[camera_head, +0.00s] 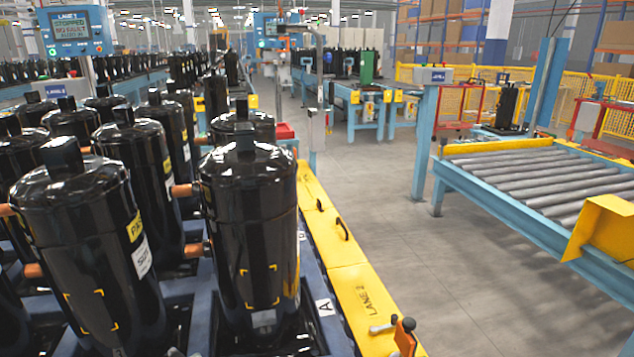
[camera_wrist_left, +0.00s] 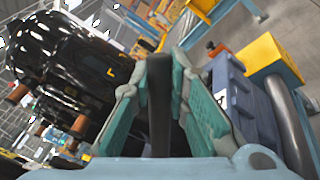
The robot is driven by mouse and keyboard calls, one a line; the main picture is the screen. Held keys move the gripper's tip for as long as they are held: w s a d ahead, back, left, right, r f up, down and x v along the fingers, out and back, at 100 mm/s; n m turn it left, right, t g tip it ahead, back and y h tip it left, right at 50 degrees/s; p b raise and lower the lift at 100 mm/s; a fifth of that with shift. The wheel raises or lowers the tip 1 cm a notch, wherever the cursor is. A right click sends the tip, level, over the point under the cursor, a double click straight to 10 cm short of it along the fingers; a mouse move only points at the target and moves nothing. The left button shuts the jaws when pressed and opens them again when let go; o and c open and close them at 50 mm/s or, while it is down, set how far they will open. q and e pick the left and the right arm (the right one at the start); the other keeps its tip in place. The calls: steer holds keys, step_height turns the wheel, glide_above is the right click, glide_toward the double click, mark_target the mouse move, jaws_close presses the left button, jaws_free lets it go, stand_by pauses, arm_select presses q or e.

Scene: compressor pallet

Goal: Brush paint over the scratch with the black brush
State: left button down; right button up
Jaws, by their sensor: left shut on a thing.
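Black compressors stand in rows on a blue pallet at the left of the head view. The front right compressor (camera_head: 250,225) has yellow corner marks (camera_head: 260,287) low on its side; I cannot make out a scratch inside them. The compressor to its left (camera_head: 85,235) bears similar marks (camera_head: 90,312). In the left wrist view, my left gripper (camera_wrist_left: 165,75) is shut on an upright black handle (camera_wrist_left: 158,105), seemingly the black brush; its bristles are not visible. A black compressor (camera_wrist_left: 75,50) stands left of this gripper, apart from it. My right gripper is in neither view.
A yellow rail (camera_head: 345,285) marked LANE 2 runs along the pallet's right side. An orange-and-black item (camera_head: 405,335) and a white-ended handle (camera_head: 383,328) are at its near end. A roller conveyor (camera_head: 550,175) stands right. The grey floor (camera_head: 450,270) between is clear.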

arm_select(q)
steer(key=shift+n+t+y, duration=0.6)
steer(key=shift+t, duration=0.1)
steer(key=r+p, duration=0.1)
steer(key=p, duration=0.1)
steer(key=r+p, duration=0.1)
steer(key=p, duration=0.1)
steer(key=d+r+p, duration=0.1)
steer(key=p, duration=0.1)
steer(key=shift+s+r, duration=0.3)
steer(key=shift+r, duration=0.1)
steer(key=r+n+t+y+p, duration=0.1)
steer(key=r+p, duration=0.1)
steer(key=r+n+t+y+p, duration=0.1)
steer(key=r+p, duration=0.1)
steer(key=p, duration=0.1)
steer(key=w+a+r+n+t+y+p, duration=0.1)
steer(key=r+y+p, duration=0.1)
steer(key=shift+r+p, duration=0.3)
steer(key=shift+r, duration=0.05)
steer(key=shift+a+r+n+t+y+p, duration=0.25)
steer(key=shift+r+n+t+y+p, duration=0.2)
steer(key=shift+r, duration=0.25)
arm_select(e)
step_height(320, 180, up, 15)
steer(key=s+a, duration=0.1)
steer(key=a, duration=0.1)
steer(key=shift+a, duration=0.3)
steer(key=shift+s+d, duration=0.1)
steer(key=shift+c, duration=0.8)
